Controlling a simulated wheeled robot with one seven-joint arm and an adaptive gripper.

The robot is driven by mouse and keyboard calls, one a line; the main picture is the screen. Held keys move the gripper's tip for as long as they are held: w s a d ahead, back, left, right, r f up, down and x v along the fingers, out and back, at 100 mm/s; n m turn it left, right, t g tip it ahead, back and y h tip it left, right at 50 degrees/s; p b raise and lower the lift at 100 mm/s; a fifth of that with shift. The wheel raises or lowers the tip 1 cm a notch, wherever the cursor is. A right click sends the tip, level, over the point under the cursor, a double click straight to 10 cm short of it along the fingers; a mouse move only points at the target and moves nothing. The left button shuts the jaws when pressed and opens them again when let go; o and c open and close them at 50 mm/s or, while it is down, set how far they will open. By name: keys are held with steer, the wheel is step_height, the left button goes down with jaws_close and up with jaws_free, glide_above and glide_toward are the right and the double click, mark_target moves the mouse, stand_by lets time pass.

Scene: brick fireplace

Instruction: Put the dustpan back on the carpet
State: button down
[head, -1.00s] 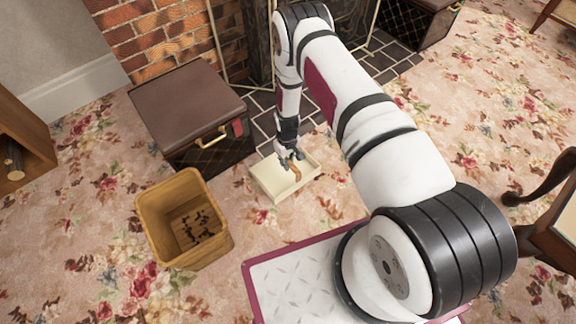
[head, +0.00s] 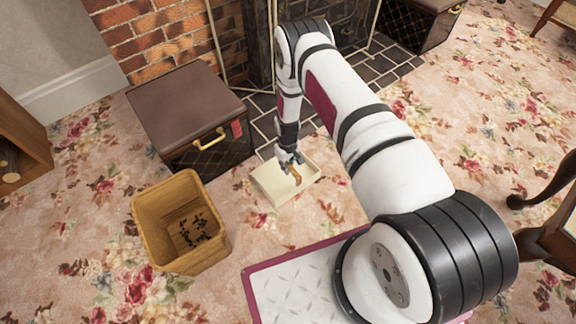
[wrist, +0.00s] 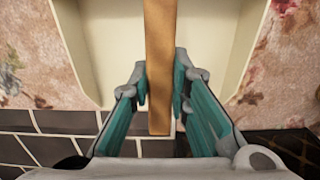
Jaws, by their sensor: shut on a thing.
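The dustpan is a cream, shallow tray with a brown wooden handle. In the head view the dustpan (head: 270,190) is at the carpet beside the dark hearth tiles; I cannot tell if its underside touches the floor. My gripper (head: 292,166) is above it, shut on the handle. In the wrist view the handle (wrist: 160,60) runs between the teal-padded fingers of my gripper (wrist: 160,90), and the cream pan (wrist: 105,45) spreads beyond them. The floral carpet (head: 330,200) surrounds it. The pan looks empty where visible.
A wooden bin (head: 150,225) with dark bits inside stands left of the dustpan. A brown-lidded box (head: 185,100) stands behind it, near the brick fireplace (head: 150,45). Dark tiles (head: 262,125) border the carpet. A table leg (head: 530,195) is at the right.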

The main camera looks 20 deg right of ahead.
steer(key=c, duration=1.5)
jaws_free()
steer(key=shift+f, duration=0.1)
step_height(320, 180, up, 12)
steer(key=p, duration=0.5)
steer(key=shift+w+r, duration=0.15)
steer(key=shift+r, duration=0.05)
